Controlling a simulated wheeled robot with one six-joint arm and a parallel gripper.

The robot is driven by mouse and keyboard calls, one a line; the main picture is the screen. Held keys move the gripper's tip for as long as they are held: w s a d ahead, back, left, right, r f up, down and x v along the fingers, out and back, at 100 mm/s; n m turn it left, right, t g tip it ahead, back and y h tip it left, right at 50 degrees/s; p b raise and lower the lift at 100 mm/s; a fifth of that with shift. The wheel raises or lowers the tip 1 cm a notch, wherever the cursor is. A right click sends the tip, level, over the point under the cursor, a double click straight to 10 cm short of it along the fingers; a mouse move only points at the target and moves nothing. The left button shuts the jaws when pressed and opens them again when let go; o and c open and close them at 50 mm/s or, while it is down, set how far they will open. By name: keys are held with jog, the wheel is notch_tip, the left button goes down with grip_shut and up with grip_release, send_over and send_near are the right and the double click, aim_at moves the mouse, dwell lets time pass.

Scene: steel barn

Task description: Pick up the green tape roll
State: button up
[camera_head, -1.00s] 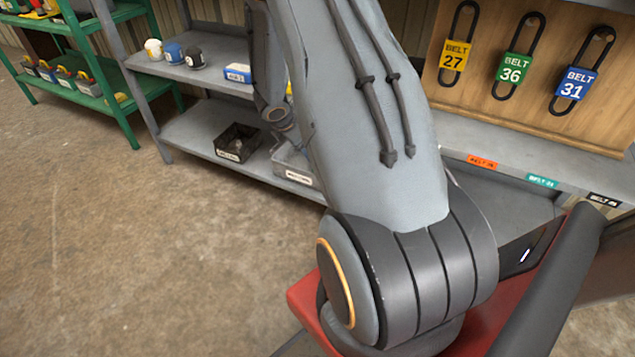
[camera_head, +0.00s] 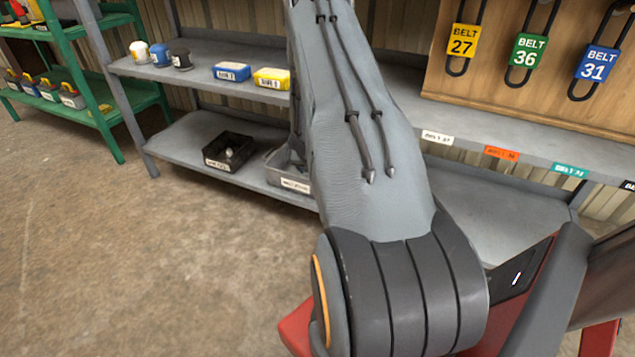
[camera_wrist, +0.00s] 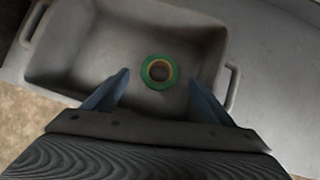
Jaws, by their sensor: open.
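The green tape roll (camera_wrist: 172,72) lies flat in a grey bin (camera_wrist: 60,50) in the wrist view, its tan core showing. My gripper (camera_wrist: 163,82) is open and empty, with one blue-grey finger to each side of the roll in the picture. The height of the fingers above the roll is hard to tell. In the head view the grey bin (camera_head: 292,183) stands on the lower grey shelf, partly hidden by my arm. The roll and my gripper are hidden there.
A black bin (camera_head: 228,152) sits on the lower shelf (camera_head: 185,140) left of the grey bin. Blue (camera_head: 232,71) and yellow (camera_head: 271,78) boxes stand on the shelf above. A pegboard with belts (camera_head: 500,60) is at right. The floor (camera_head: 130,250) at left is clear.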

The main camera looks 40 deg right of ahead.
jog(key=b+x, duration=0.1)
jog(key=x, duration=0.3)
jog(key=shift+w+d+f+b, duration=0.15)
jog(key=shift+f+b, duration=0.15)
jog(key=shift+f, duration=0.05)
jog(key=c, duration=1.2)
